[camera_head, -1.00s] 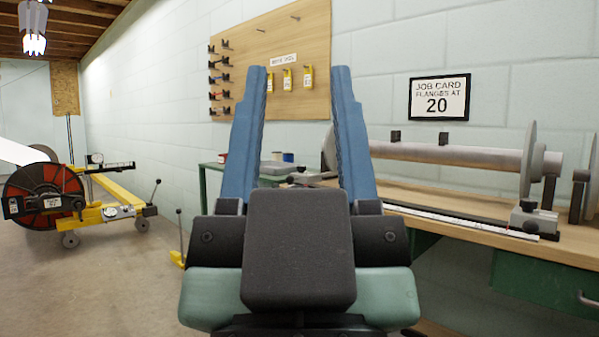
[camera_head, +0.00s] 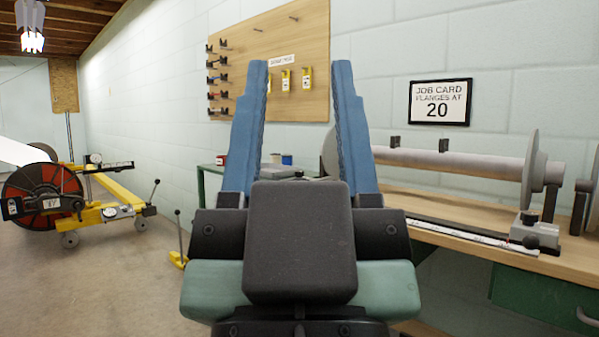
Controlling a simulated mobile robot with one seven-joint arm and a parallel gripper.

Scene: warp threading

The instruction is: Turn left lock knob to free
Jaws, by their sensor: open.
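My gripper (camera_head: 301,64) fills the middle of the view, its two blue fingers upright, apart and empty. To its right, a grey roller (camera_head: 480,161) with round end flanges stands at the workbench. The right flange (camera_head: 530,168) is in plain view. The left flange (camera_head: 329,152) is partly hidden behind my right finger. A grey block with a black knob (camera_head: 529,219) sits below the right flange. A small dark shape (camera_head: 299,175) shows between my fingers near the left flange. I cannot tell whether it is the left lock knob, or how that knob is turned. My gripper touches none of these.
The wooden workbench (camera_head: 575,262) runs along the right wall, with a white scale strip (camera_head: 455,231) on it. A job card (camera_head: 440,102) reads flanges at 20. A tool board (camera_head: 270,60) hangs behind. A yellow wheeled frame (camera_head: 120,194) stands left.

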